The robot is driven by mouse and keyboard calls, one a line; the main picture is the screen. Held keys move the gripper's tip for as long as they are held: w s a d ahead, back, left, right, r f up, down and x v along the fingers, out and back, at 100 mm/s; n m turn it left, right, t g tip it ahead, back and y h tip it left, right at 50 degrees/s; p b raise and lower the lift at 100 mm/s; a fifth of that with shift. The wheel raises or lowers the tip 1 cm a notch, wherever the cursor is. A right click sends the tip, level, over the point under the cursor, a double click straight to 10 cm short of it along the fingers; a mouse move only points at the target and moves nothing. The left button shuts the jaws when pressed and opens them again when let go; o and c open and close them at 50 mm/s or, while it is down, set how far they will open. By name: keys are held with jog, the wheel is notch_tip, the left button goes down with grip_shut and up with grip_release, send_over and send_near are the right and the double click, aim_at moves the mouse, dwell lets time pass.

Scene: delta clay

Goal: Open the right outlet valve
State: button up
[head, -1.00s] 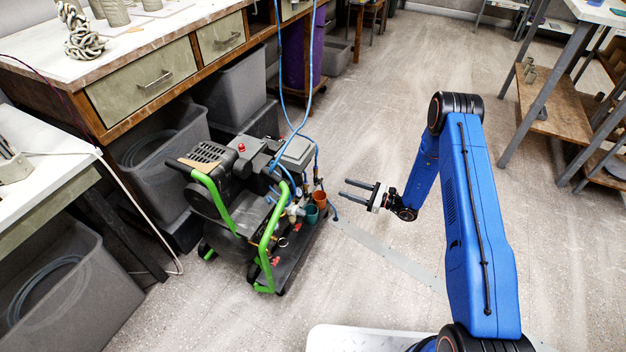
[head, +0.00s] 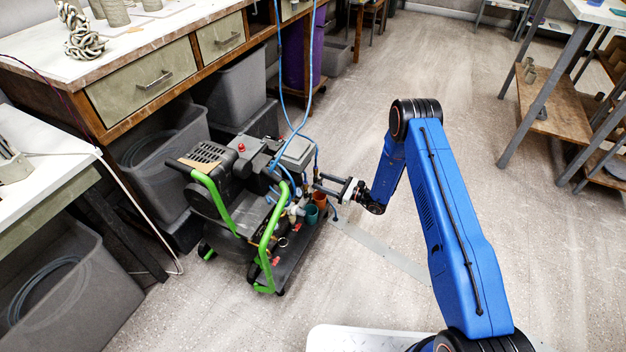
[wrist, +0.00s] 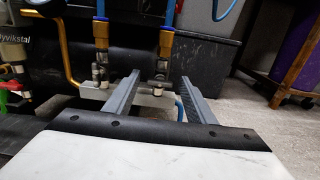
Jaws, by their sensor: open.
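The compressor (head: 208,200) is a dark machine with green handles, standing on the floor left of centre in the head view. The wrist view shows two outlets side by side, each a brass fitting with a blue hose. The right outlet valve (wrist: 160,82) is a small metal piece below the right brass fitting (wrist: 166,43). The left outlet valve (wrist: 98,74) sits left of my left finger. My gripper (head: 319,182) is open at the compressor's right side. In the wrist view my gripper (wrist: 160,77) has its fingers either side of the right valve; contact is not clear.
An orange cup (head: 320,198) and a teal cup (head: 312,213) are close below my gripper. Blue hoses (head: 283,80) rise from the compressor. A workbench (head: 130,50) with grey bins stands behind it. The floor (head: 370,120) to the right is open.

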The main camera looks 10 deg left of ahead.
aim_at(319, 181)
jog(key=shift+x, duration=2.45)
jog(key=shift+c, duration=0.6)
jog(key=c, duration=0.9)
